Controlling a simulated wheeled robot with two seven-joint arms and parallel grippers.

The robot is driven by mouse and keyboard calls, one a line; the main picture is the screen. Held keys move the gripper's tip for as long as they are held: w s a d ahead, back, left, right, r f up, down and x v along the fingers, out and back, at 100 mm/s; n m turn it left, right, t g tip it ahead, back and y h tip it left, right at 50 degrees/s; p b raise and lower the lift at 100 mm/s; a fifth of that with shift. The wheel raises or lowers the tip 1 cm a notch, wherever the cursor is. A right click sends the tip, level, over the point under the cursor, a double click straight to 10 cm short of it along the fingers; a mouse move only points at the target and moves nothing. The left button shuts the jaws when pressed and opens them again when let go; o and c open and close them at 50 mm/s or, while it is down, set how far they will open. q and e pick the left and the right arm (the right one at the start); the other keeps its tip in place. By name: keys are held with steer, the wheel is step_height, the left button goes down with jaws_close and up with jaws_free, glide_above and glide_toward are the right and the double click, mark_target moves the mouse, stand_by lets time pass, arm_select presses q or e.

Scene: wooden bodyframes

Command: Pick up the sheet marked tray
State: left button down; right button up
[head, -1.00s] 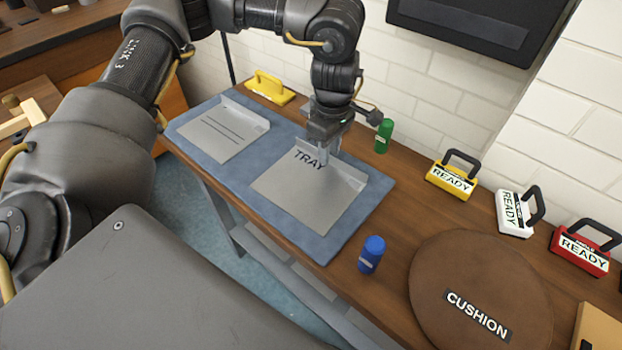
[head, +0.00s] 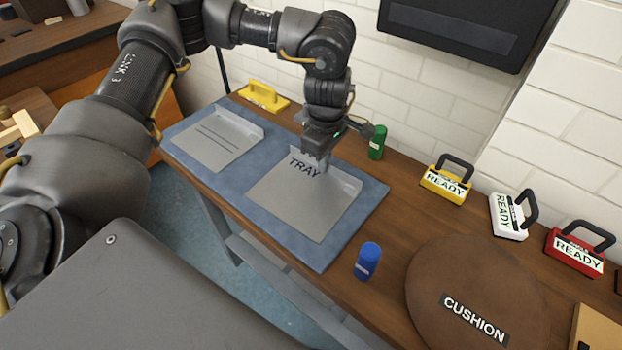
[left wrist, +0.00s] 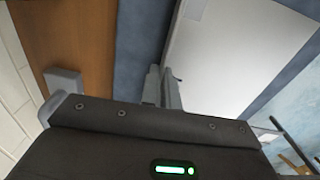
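The grey sheet marked TRAY (head: 318,206) lies on the blue mat (head: 318,258) on the wooden bench. Its back edge is turned up as a low flange. It also shows in the left wrist view (left wrist: 228,55). My left gripper (head: 321,163) points down at this flange, beside the printed word. In the left wrist view its two fingers (left wrist: 160,88) stand close together with the flange between them, so it looks shut on the sheet. The contact itself is partly hidden. My right gripper is not in view.
A second grey sheet with lines (head: 215,140) lies left on the mat. A yellow handled block (head: 263,97), a green cylinder (head: 377,142) and a blue cylinder (head: 367,262) stand nearby. Right are blocks marked READY (head: 446,182) and a round brown cushion (head: 470,285). A wall is behind.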

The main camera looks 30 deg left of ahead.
arm_select(q)
steer(key=shift+r, duration=0.55)
step_height(320, 180, up, 2)
steer(key=shift+r, duration=0.2)
steer(key=s+d+r+m, duration=0.1)
steer(key=s+r, duration=0.3)
steer(key=s, duration=0.3)
steer(key=s+d+r, duration=0.1)
steer(key=s+r, duration=0.4)
steer(key=s, duration=0.1)
steer(key=m, duration=0.9)
glide_toward(319, 189)
steer(key=shift+s+d+f, duration=0.15)
steer(key=shift+s+f, duration=0.1)
steer(key=shift+w+f+m, duration=0.25)
steer(key=shift+w+m, duration=0.1)
steer(key=shift+m, duration=0.25)
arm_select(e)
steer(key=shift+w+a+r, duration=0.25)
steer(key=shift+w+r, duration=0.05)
